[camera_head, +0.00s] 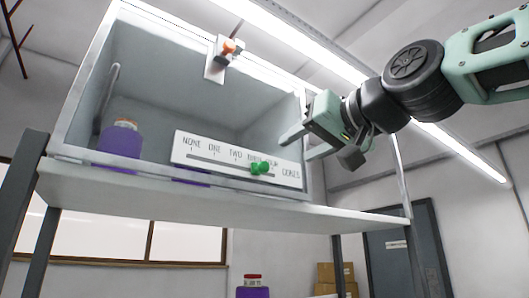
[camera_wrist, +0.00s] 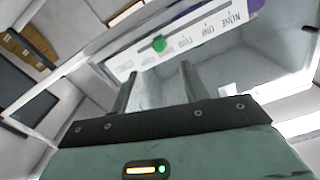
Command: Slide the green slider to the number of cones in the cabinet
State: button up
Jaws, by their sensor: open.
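The green slider (camera_head: 260,168) sits toward the right of the slot on a white panel (camera_head: 180,150) lettered NONE, ONE, TWO and on to CONES. It is around the THREE and FOUR lettering; its exact mark is unclear. The green slider (camera_wrist: 159,44) and panel (camera_wrist: 122,65) also show in the wrist view. The cabinet (camera_head: 72,115) has a purple yarn cone (camera_head: 118,147) at left; another purple item (camera_head: 190,175) is mostly hidden behind the panel. My gripper (camera_head: 300,147) is open and empty, above and right of the slider, apart from it; it also shows in the wrist view (camera_wrist: 160,74).
An orange knob (camera_head: 229,46) on a small plate is at the cabinet's top edge. A shelf (camera_head: 220,203) juts out below the cabinet. Another purple cone (camera_head: 252,292) stands lower down, outside the cabinet. Cardboard boxes (camera_head: 335,272) and a dark door (camera_head: 405,255) are at right.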

aim_at(266, 166)
jog(key=p+x, duration=0.8)
jog(key=x, duration=0.4)
jog(key=shift+w+a+f, duration=0.1)
jog(key=shift+w+a, duration=0.15)
jog(key=shift+w, duration=0.05)
